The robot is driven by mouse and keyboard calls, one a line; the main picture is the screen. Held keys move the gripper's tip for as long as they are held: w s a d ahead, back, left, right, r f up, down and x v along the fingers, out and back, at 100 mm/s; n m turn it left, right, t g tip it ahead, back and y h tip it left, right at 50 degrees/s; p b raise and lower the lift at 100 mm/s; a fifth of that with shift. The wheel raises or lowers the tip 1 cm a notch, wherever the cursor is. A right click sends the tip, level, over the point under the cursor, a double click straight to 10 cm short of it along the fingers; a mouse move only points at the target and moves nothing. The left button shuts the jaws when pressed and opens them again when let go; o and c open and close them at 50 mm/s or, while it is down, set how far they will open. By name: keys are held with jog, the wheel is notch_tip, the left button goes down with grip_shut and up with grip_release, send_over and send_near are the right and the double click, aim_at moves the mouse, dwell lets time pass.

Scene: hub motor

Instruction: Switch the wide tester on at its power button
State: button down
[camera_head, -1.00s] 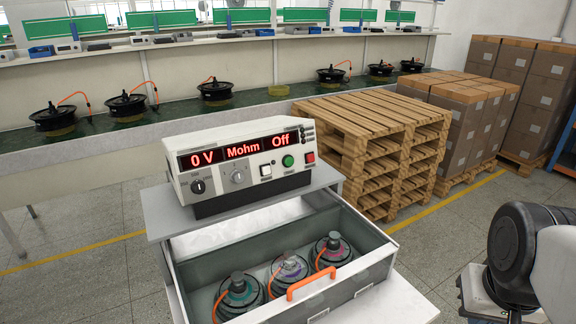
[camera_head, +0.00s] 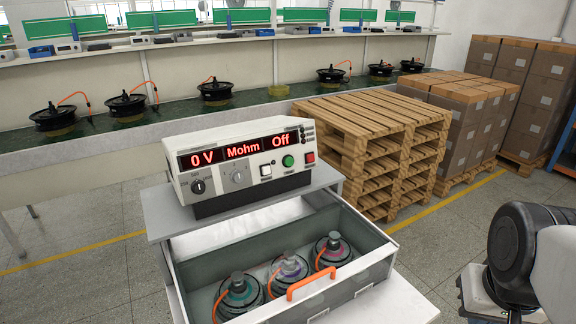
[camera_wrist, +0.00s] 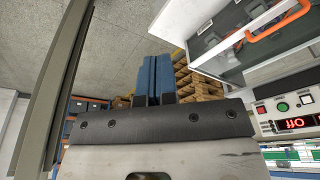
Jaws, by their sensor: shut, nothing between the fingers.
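The wide tester (camera_head: 245,160) is a white and black box on a grey bench top. Its red display reads "0 V", "Mohm" and "Off". Its front has a black knob (camera_head: 198,186), a grey knob (camera_head: 237,176), a white square button (camera_head: 266,170), a green round button (camera_head: 288,161) and a red button (camera_head: 309,157); their labels are too small to read. In the wrist view the tester (camera_wrist: 270,124) shows upside down at the right edge, partly cut off. My gripper (camera_wrist: 155,62) has blue fingers pressed together, empty, apart from the tester. Its fingers are not visible in the head view.
An open drawer (camera_head: 385,246) below the tester holds several motors and has an orange handle (camera_head: 312,284). Wooden pallets (camera_head: 365,140) stand behind on the right, with stacked cartons (camera_head: 460,125) beyond. A long bench (camera_head: 80,155) with hub motors runs along the back.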

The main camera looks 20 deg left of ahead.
aim_at(266, 170)
jog(key=w+a+r+n+t+h, duration=0.1)
jog(key=w+a+n+t+h, duration=0.3)
jog(key=w+n, duration=0.6)
jog(key=w+a+r+n+t+h, duration=0.1)
jog(key=w+a+n+t+h, duration=0.3)
jog(key=w, duration=1)
jog(key=w+a+f+n+t+y, duration=0.1)
jog(key=a+n, duration=0.4)
jog(key=a, duration=0.5)
jog(key=w+a+f+n+t+y, duration=0.2)
jog(key=a+n, duration=0.4)
jog(key=a, duration=0.4)
jog(key=w+a+f+n+t+y, duration=0.1)
jog(key=w+a+n+t+y, duration=0.3)
jog(key=a, duration=0.6)
jog(key=shift+f+n+y, duration=0.25)
jog(key=shift+n+y, duration=0.35)
jog(key=shift+n, duration=0.4)
jog(key=shift+a, duration=0.1)
jog(key=shift+w+a, duration=0.1)
jog(key=shift+w, duration=0.05)
jog(key=shift+w+a+f, duration=0.35)
jog(key=shift+w+a, duration=0.6)
jog(key=shift+w+a+f, duration=0.35)
jog(key=shift+w+a, duration=0.65)
jog(key=shift+w+a+f, duration=0.35)
jog(key=shift+w+a, duration=0.6)
